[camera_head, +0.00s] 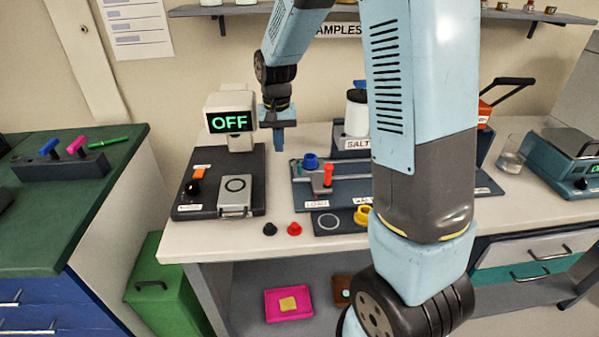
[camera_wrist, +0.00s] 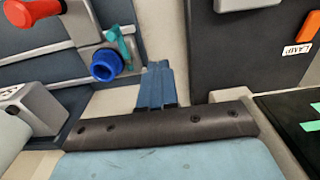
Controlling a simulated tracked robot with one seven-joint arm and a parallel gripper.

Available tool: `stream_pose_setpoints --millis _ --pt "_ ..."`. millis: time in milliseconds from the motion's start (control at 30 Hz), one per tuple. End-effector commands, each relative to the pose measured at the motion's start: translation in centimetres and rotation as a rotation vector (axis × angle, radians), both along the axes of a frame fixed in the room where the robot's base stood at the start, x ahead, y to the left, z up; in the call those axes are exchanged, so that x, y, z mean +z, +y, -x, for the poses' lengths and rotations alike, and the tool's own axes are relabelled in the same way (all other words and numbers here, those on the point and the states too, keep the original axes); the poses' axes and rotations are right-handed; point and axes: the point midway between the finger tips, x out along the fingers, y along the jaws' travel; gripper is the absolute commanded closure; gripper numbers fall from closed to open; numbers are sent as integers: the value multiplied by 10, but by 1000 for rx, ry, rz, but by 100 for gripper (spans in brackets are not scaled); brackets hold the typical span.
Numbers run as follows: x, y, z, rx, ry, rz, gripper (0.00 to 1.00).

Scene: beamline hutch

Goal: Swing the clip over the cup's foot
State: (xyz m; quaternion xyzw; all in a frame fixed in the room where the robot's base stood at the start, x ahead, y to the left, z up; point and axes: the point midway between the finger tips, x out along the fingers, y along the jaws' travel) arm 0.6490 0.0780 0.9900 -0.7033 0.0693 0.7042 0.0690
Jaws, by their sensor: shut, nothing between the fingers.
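A blue cup (camera_head: 310,161) sits on the grey fixture on the bench, left of a red upright handle (camera_head: 328,174). In the wrist view the cup (camera_wrist: 105,65) is a blue ring, with a teal clip (camera_wrist: 117,42) right beside it, apparently not over it. Whether the clip touches the cup's foot I cannot tell. My gripper (camera_head: 285,145) points down just left of and behind the cup. In the wrist view my gripper (camera_wrist: 157,85) shows its blue fingers shut together with nothing between them, apart from the cup and clip.
A dark unit with an OFF display (camera_head: 229,123) and an orange switch (camera_head: 201,169) stands left of my gripper. The SALT holder (camera_head: 357,143) is behind the fixture. Black (camera_head: 270,229) and red (camera_head: 294,229) knobs lie at the bench's front edge. My arm hides part of the bench's middle.

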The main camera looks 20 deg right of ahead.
Motion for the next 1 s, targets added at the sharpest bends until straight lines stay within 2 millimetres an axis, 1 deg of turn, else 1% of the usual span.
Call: stream_pose_setpoints --millis 700,1000 --pt "45 2 7 1 -1 0 100" --pt "48 2 8 0 -1 0 100"
